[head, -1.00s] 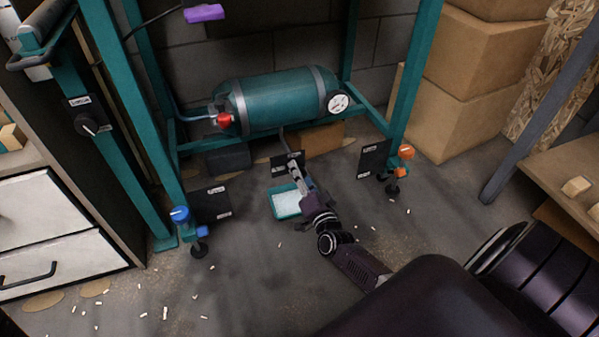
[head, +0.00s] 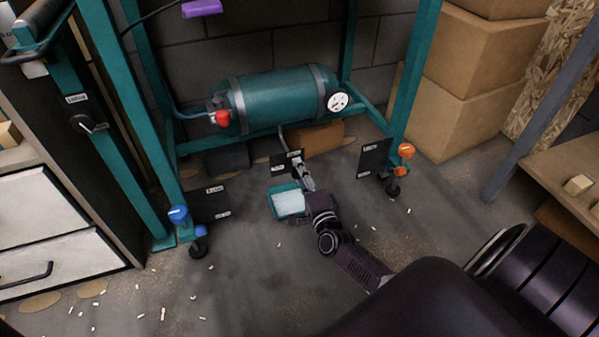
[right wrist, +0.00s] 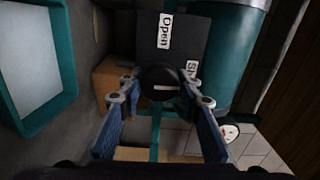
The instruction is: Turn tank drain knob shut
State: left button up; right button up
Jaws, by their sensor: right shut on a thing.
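The drain knob (right wrist: 160,82) is a round black knob with a white mark, in front of a dark plate (right wrist: 150,40) below the teal tank (head: 281,99). The plate carries an "Open" label (right wrist: 166,31) and a partly hidden label beginning "Sh" (right wrist: 191,70). In the right wrist view the knob's white mark lies roughly sideways, across from the "Open" label's direction. My right gripper (right wrist: 160,88) is shut on the knob, one finger on each side; it also shows in the head view (head: 299,167). My left gripper is out of view.
A teal tray (head: 273,207) with white contents sits on the floor beside my right gripper. The teal frame (head: 411,75) surrounds the tank, with a blue-knobbed caster (head: 178,214) and an orange-knobbed caster (head: 406,151). Cardboard boxes (head: 480,100) stand at right.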

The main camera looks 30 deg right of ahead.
dwell(0.4)
jog(key=o, duration=0.9)
jog(key=shift+o, duration=1.2)
jog(key=shift+s, duration=0.1)
jog(key=v, duration=1.1)
jog(key=shift+s+a, duration=0.2)
jog(key=shift+s, duration=0.2)
